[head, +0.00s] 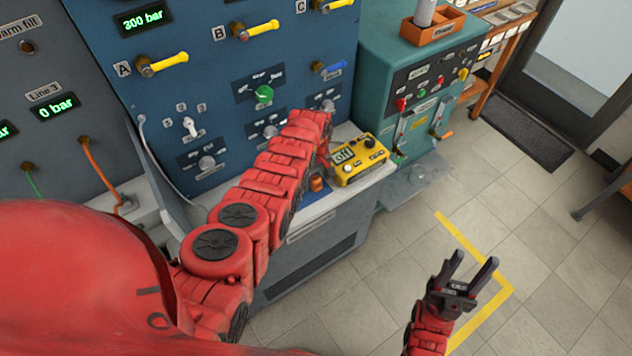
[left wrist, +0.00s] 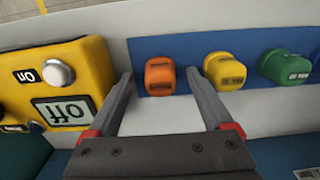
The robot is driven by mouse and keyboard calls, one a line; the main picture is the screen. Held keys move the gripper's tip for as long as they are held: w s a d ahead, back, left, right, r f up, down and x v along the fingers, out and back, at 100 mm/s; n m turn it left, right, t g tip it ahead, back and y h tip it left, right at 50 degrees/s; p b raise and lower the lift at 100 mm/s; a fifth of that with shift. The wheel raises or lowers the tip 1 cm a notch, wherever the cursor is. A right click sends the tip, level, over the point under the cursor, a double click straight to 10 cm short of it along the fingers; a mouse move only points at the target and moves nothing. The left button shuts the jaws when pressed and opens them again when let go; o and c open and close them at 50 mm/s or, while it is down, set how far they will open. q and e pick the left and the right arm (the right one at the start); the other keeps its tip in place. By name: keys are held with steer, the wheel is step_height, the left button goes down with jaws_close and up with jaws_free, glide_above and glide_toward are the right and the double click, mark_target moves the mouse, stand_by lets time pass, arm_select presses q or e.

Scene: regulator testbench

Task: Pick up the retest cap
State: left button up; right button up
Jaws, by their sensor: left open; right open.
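In the left wrist view, an orange cap (left wrist: 160,76), a yellow cap (left wrist: 224,71) and a green cap (left wrist: 285,66) stand in a row on a blue strip. Their labels are too small to read, so I cannot tell which is the retest cap. My left gripper (left wrist: 158,78) is open and empty, with the orange cap ahead between its fingertips and the yellow cap close to the right finger. In the head view, the orange cap (head: 317,184) shows beside my left arm, which hides the other caps. My right gripper (head: 468,277) is open and empty above the floor.
A yellow tester box (head: 358,160) reading "off" stands beside the caps on the grey ledge (head: 376,176). The blue panel (head: 215,75) with knobs and valves rises behind. A teal cabinet (head: 385,50) stands to the right. The tiled floor around my right gripper is open.

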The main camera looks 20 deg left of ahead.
arm_select(q)
steer(key=shift+s, duration=0.1)
jaws_close()
stand_by(0.4)
